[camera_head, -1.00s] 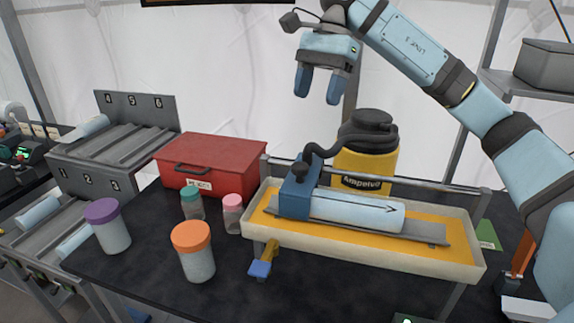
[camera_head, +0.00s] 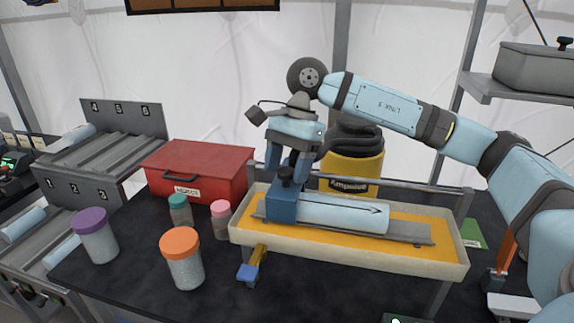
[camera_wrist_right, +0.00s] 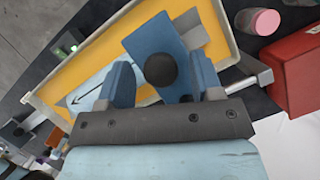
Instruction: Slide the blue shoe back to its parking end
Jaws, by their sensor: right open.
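The blue shoe (camera_head: 282,205) sits at the left end of the rail, over the left end of a pale blue cylinder (camera_head: 345,215) marked with an arrow pointing right. A dark round knob (camera_head: 286,173) stands on its top. My right gripper (camera_head: 287,170) has come down over the shoe and is open, its two fingers apart around the knob. In the right wrist view the knob (camera_wrist_right: 160,70) lies between the open fingers, with a gap on each side; the blue shoe (camera_wrist_right: 150,40) extends beyond it. My left gripper is not in view.
The cylinder and rail lie in a cream tray (camera_head: 340,260) with an orange floor. A red box (camera_head: 200,170), an orange-lidded jar (camera_head: 182,258) and other jars stand left of it. A yellow Ampelve container (camera_head: 352,165) stands behind. A yellow-and-blue clamp (camera_head: 252,265) is at the tray's front.

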